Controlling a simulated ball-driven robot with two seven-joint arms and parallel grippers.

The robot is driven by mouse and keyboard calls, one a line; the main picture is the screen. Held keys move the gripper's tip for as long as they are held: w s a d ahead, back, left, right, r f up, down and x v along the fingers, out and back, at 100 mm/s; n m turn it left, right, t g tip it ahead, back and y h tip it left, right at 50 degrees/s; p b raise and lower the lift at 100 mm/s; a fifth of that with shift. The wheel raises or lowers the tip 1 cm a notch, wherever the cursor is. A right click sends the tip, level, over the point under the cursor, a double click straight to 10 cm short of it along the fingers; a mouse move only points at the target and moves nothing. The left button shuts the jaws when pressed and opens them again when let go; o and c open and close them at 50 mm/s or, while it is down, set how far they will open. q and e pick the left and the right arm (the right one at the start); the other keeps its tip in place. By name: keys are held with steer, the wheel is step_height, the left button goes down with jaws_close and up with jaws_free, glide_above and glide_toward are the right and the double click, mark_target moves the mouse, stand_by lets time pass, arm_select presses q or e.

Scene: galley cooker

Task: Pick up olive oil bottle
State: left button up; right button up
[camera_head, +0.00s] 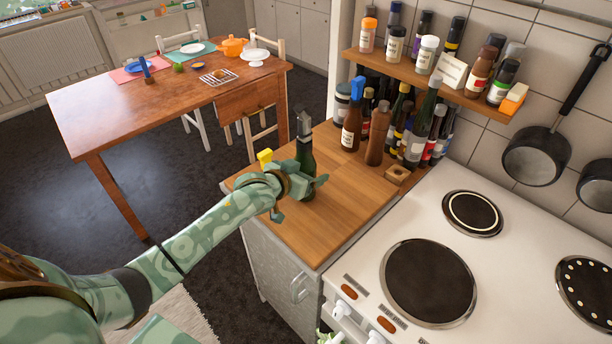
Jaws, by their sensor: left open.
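A dark green bottle with a grey pourer top, which looks like the olive oil bottle (305,150), stands upright on the wooden counter (345,205) left of the cooker. My left gripper (300,197) is open at the lower part of this bottle. One finger reaches to the bottle's right edge and the other is lower left. The gripper hides part of the bottle's lower body, and I cannot tell whether the fingers touch it. My right gripper is not in view.
Several bottles, including a brown one with a blue cap (352,125), stand at the back of the counter under a spice shelf (405,72). A small wooden block (398,174) lies near the white cooker (420,225). The counter's front half is clear.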

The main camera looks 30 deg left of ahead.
arm_select(q)
steer(key=shift+r, duration=0.1)
steer(key=c, duration=1.3)
steer(key=shift+c, duration=0.2)
steer(key=shift+r, duration=0.15)
